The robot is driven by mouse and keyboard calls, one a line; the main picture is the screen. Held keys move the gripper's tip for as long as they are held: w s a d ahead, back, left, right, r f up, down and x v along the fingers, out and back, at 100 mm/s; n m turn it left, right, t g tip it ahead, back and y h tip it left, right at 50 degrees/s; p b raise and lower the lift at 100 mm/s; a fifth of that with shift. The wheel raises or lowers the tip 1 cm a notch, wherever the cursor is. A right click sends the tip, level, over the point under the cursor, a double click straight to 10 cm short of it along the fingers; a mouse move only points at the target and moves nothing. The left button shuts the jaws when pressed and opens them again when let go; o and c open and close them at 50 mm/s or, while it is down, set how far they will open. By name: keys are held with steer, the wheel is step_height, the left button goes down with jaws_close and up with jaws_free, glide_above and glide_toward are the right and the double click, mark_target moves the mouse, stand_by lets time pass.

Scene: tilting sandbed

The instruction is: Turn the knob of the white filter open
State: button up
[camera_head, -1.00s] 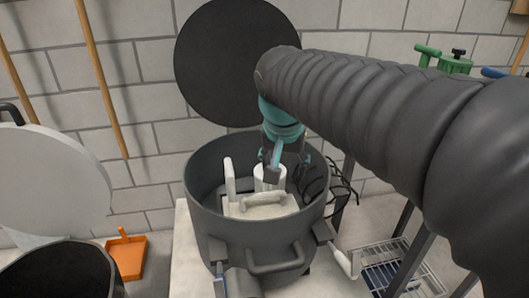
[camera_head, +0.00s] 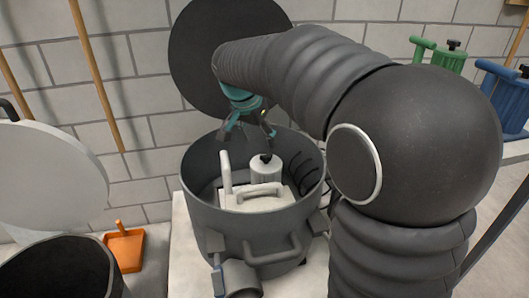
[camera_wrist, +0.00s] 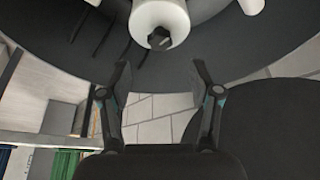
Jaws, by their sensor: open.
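The white filter (camera_head: 264,172) stands inside a large dark grey pot (camera_head: 200,208). It is a white cylinder with a small black knob (camera_head: 265,158) on top. In the wrist view the filter (camera_wrist: 170,14) is at the top edge, with its dark knob (camera_wrist: 159,38) facing the camera. My gripper (camera_head: 248,133) is above the pot's back part, up and to the left of the knob. It is open and empty. In the wrist view my two fingers (camera_wrist: 160,75) are spread apart, with the knob beyond their tips. No finger touches the knob.
A white part with a handle (camera_head: 258,190) and an upright white bar (camera_head: 226,170) sit beside the filter in the pot. A round black lid (camera_head: 190,50) stands behind. Green (camera_head: 447,56) and blue (camera_head: 505,85) filters are at right. An orange dustpan (camera_head: 124,250) lies left.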

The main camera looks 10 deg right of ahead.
mark_target(266, 155)
steer(key=x, duration=0.7)
steer(key=shift+f, duration=0.1)
steer(key=c, duration=1.2)
